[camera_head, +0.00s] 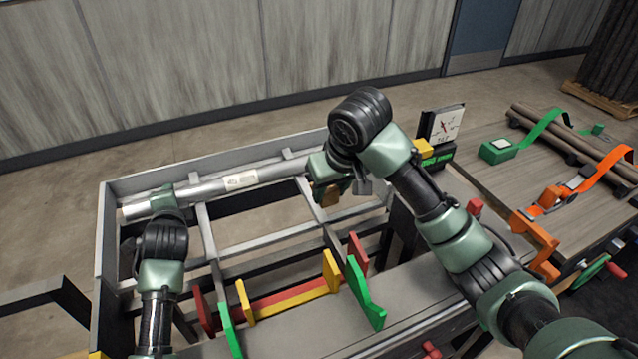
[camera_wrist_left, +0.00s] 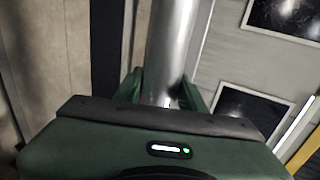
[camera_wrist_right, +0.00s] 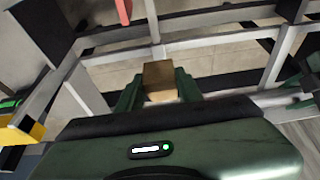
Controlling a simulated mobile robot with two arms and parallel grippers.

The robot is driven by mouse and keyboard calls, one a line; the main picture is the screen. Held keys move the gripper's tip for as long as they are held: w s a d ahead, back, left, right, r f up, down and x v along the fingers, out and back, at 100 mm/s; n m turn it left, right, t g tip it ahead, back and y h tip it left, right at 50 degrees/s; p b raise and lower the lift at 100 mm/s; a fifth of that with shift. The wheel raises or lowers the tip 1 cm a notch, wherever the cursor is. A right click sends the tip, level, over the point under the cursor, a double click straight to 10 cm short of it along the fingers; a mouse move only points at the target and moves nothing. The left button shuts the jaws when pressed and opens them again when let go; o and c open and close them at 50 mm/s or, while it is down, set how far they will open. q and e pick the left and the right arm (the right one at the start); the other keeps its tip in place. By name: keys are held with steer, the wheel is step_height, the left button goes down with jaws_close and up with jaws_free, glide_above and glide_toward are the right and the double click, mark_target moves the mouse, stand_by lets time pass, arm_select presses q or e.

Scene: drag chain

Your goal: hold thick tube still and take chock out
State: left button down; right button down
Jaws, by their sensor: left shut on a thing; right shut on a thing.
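The thick tube (camera_head: 215,187) is a grey metal pipe with a pale label, lying along the far side of the metal frame. My left gripper (camera_head: 163,197) is shut around the tube near its left end. In the left wrist view the tube (camera_wrist_left: 172,45) runs between the fingers. My right gripper (camera_head: 336,188) is at the tube's right end and shut on the chock, a small brown wooden block. The chock (camera_wrist_right: 159,76) shows between the fingers in the right wrist view, with frame bars beyond it. My right wrist hides the tube's right end in the head view.
The open frame (camera_head: 112,235) has cross bars and gaps. Red, yellow and green upright guides (camera_head: 364,295) stand at its near side.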

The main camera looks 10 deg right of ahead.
steer(key=shift+s+d+r, duration=0.2)
steer(key=shift+s+r, duration=0.2)
steer(key=shift+s, duration=0.3)
steer(key=shift+s+d+r, duration=0.15)
steer(key=shift+s+r, duration=0.2)
steer(key=shift+s, duration=0.35)
